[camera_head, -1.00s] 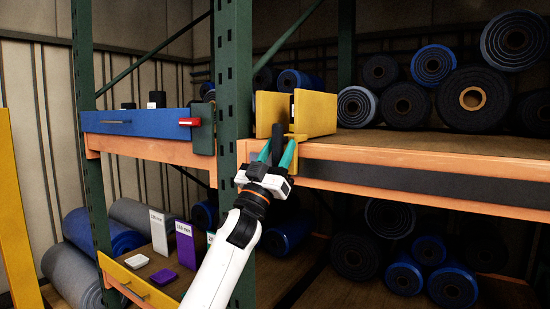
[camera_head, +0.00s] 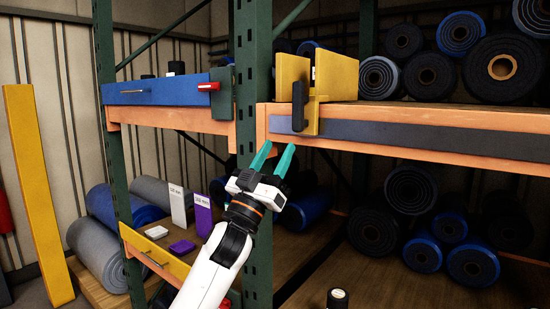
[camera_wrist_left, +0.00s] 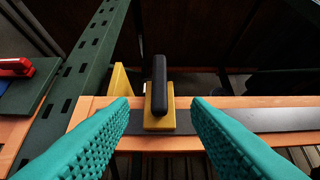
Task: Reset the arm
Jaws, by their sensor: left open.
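My left gripper (camera_head: 272,160) is open and empty, its two teal fingers pointing up below the front edge of the upper shelf. A yellow bracket with a black handle (camera_head: 299,106) sits at that shelf edge, just above and to the right of the fingertips, apart from them. In the left wrist view the black handle (camera_wrist_left: 159,84) on its yellow plate shows between and beyond the two open teal fingers (camera_wrist_left: 160,110). My right gripper is not in view.
A green post (camera_head: 252,70) stands behind my left arm. A blue drawer (camera_head: 165,90) with a red latch (camera_head: 208,87) is left of it. A lower yellow drawer (camera_head: 155,252) holds purple and white blocks. Dark rolls (camera_head: 503,67) fill the right shelves (camera_head: 420,115).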

